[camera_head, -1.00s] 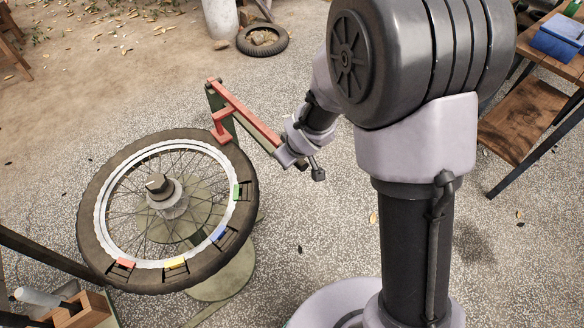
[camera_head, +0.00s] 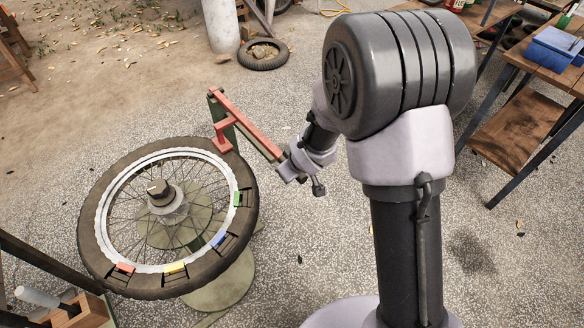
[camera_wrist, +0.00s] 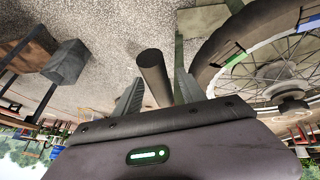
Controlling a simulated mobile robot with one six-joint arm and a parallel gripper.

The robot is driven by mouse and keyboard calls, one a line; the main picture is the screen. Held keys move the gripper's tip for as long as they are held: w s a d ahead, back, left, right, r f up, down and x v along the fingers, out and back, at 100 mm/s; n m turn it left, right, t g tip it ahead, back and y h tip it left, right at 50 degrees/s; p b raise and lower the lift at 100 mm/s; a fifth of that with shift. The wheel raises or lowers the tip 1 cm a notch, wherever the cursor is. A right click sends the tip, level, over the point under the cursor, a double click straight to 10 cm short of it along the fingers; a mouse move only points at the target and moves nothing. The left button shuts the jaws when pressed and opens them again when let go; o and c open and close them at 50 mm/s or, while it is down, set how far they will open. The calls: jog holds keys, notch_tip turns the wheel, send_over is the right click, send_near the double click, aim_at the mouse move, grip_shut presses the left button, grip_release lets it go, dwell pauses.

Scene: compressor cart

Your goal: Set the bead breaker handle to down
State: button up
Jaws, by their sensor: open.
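The bead breaker handle is a long red lever (camera_head: 248,124) in the head view. It slopes from a green post (camera_head: 222,118) at the wheel's upper right edge down toward my gripper (camera_head: 287,173). A red foot (camera_head: 222,137) hangs from it beside the tyre. My gripper is at the lever's lower right end; the arm partly hides that end. In the wrist view, a dark round bar (camera_wrist: 153,72), apparently the handle's grip, stands between my two open fingers. I cannot tell whether either finger touches it.
A spoked wheel (camera_head: 88,228) with coloured tyre levers lies on a green stand (camera_head: 232,285) at the left. Wooden benches (camera_head: 520,130) stand at the right. A small tyre (camera_head: 262,55) lies at the back.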

jog(key=p+v, duration=0.9)
jog(key=v, duration=0.8)
jog(key=shift+d+r, duration=0.1)
jog(key=s+d+r+m+h, duration=0.1)
jog(key=s+d+r+m, duration=0.25)
jog(key=r, duration=0.35)
jog(key=s+d+r+m, duration=0.3)
jog(key=s+r+m, duration=0.15)
jog(key=r, duration=0.25)
jog(key=s+a+r+m+y, duration=0.1)
jog(key=s+r, duration=0.4)
jog(key=s, duration=0.5)
jog(key=a+m, duration=0.1)
jog(key=m, duration=0.1)
jog(key=shift+s+a+m+y, duration=0.15)
jog(key=shift+a+m+y, duration=0.15)
jog(key=shift+a+m, duration=0.1)
